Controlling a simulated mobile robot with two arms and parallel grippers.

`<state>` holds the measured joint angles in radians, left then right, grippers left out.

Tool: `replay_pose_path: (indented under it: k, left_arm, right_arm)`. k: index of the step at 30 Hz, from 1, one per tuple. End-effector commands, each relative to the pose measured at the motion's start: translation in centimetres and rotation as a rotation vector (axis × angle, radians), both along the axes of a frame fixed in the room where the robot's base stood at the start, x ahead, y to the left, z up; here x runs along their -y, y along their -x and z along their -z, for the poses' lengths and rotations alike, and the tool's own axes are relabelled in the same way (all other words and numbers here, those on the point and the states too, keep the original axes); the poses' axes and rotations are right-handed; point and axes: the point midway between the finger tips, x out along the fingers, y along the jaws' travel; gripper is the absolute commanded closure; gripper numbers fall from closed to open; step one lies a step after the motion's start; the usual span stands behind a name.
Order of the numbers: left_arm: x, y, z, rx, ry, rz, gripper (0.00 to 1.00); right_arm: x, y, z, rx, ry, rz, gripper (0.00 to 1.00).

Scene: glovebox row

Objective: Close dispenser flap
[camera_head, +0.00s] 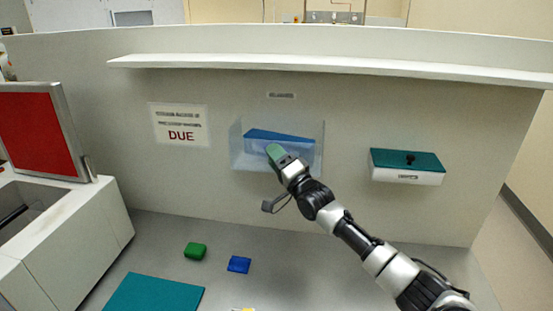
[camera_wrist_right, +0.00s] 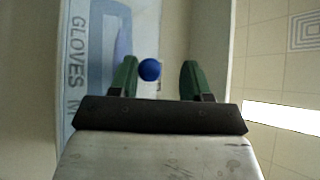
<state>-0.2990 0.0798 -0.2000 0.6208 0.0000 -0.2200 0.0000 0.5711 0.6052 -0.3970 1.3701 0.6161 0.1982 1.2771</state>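A clear-fronted dispenser (camera_head: 236,150) is on the back wall, with a blue slanted piece (camera_head: 280,136) inside or across it. In the right wrist view, a pale blue panel marked "GLOVES M" (camera_wrist_right: 78,55) stands on the left. A round blue knob (camera_wrist_right: 149,69) shows between the green fingers of my right gripper (camera_wrist_right: 159,75), nearer the left finger, with a gap to the right one. In the head view, my right gripper (camera_head: 275,153) is in front of the dispenser and hides part of it. I cannot tell the flap's exact angle. My left gripper is out of view.
A white box with a teal lid and black knob (camera_head: 407,160) is on the wall to the right. A shelf (camera_head: 330,65) runs above. A red-fronted panel (camera_head: 38,130) stands at left. Green (camera_head: 195,251) and blue (camera_head: 239,264) blocks and a teal mat (camera_head: 153,293) lie below.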

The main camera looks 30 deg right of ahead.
Motion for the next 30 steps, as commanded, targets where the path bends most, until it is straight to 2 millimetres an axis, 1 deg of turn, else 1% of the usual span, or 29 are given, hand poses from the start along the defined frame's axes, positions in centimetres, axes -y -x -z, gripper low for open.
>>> replay_pose_path:
  k: [1, 12, 16, 20, 25, 30]
  left_arm:
    - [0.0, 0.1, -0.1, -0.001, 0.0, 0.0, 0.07]
    - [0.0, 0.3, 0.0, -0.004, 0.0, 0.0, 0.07]
    - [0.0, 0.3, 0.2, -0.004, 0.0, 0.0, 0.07]
    - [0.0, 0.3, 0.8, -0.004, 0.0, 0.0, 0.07]
    - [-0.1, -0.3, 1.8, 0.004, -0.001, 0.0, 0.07]
    - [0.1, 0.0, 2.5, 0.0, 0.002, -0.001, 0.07]
  right_arm:
    - [0.6, -0.1, -1.4, 0.025, -0.003, 0.01, 0.48]
    - [0.7, -0.1, -1.2, 0.021, -0.002, 0.013, 0.48]
    - [0.9, 0.4, -0.8, 0.019, -0.002, 0.013, 0.48]
    - [1.1, 2.1, 0.3, 0.014, 0.0, 0.011, 0.48]
    - [1.5, 5.4, 1.8, 0.008, 0.001, 0.007, 0.48]
    - [1.8, 8.3, 3.0, 0.007, 0.002, 0.003, 0.48]
